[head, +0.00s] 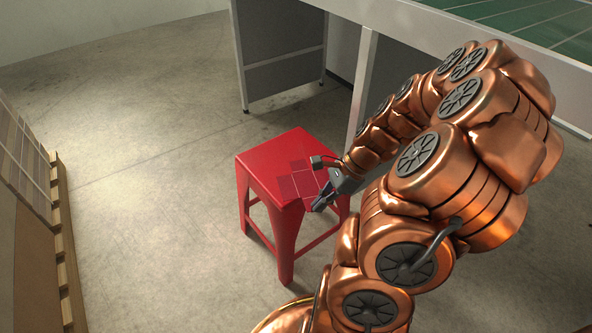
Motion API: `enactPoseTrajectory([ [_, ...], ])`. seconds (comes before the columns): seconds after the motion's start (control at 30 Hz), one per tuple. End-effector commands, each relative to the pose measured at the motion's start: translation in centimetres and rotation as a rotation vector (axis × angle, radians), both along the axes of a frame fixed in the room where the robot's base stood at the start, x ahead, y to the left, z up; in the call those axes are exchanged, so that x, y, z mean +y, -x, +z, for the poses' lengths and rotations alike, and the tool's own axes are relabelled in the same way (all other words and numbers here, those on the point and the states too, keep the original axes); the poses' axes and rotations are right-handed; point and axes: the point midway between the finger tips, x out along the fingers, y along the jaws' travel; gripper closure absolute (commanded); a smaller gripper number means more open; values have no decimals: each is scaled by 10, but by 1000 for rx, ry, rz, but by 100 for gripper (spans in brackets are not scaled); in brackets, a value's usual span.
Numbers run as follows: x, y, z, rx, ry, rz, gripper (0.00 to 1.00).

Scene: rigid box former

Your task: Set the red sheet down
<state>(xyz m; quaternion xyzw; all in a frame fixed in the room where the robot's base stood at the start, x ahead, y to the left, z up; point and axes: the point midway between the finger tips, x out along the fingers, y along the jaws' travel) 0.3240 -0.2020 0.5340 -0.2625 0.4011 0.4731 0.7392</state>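The red sheet (301,166) shows as a thin panel with faint pale lines and darker squares. It lies over the right part of the top of a red stool (263,158), and its colour nearly merges with the seat. I cannot tell whether it rests flat on the seat or hovers just above it. My gripper (320,200) is at the sheet's right edge, over the right side of the stool. The fingers look close to the sheet's edge, but they are small and partly dark, so their grip on it is unclear.
A grey-framed machine with a green top (545,28) stands at the upper right, with dark side panels (281,40) behind the stool. A wooden pallet (66,240) with stacked boards is at the left edge. The concrete floor between pallet and stool is clear.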

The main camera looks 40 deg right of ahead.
Motion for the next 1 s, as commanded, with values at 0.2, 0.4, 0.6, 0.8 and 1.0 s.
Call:
enactPoseTrajectory([
  [0.2, -15, -33, -6, -1, 4, 2, 100],
  [0.4, -28, -63, -9, -1, 1, 2, 100],
  [0.6, -40, -91, -12, 0, 1, 1, 100],
  [0.8, -51, -118, -14, -2, 2, 0, 100],
  [1.0, -59, -133, -15, 1, -1, 0, 100],
])
